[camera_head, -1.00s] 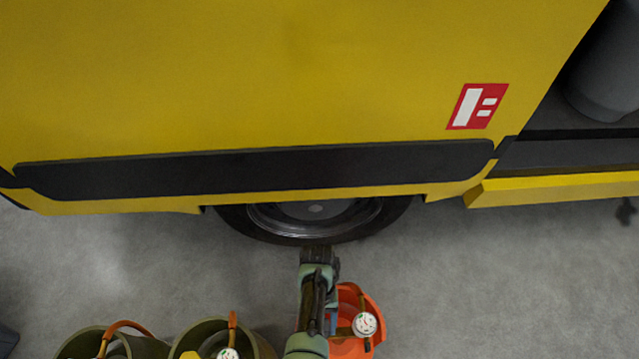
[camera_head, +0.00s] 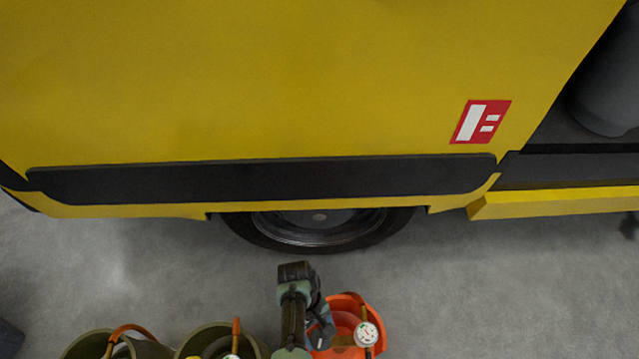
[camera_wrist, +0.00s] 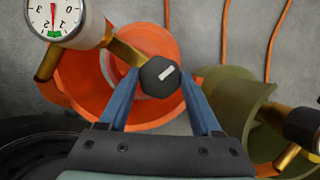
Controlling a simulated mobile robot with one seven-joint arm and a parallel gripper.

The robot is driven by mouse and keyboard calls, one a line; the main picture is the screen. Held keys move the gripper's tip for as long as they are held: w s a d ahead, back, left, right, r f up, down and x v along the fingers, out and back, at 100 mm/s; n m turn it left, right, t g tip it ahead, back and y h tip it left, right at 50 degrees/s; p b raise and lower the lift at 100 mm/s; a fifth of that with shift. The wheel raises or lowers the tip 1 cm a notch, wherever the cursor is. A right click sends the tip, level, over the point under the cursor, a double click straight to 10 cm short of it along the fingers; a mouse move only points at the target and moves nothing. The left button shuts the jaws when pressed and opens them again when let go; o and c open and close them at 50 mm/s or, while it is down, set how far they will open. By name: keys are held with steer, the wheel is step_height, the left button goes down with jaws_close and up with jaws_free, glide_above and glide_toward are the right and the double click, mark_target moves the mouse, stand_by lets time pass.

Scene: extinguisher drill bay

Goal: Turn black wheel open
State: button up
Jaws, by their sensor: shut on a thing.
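The black wheel (camera_wrist: 160,76) is a small six-sided knob with a short, slightly tilted white mark, on the end of a brass pipe (camera_wrist: 120,55) in the wrist view. My gripper (camera_wrist: 161,82) has its two blue fingers on either side of the wheel and is shut on it. In the head view my gripper (camera_head: 322,335) is beside the orange bucket (camera_head: 342,301), and the wheel cannot be made out there. A white round gauge (camera_wrist: 57,15) sits on the same pipe; it also shows in the head view (camera_head: 367,333).
Olive-green buckets (camera_head: 85,345) with pipes and gauges stand left of the orange one. One olive bucket (camera_wrist: 238,95) is close to my right finger in the wrist view. A yellow truck (camera_head: 250,80) with a black tyre (camera_head: 375,233) stands behind. Grey floor (camera_head: 480,280) is clear at right.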

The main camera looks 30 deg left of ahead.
stand_by(0.3)
steer(key=o, duration=1.4)
steer(key=p+v, duration=0.4)
steer(key=v, duration=0.9)
steer(key=shift+d, duration=0.1)
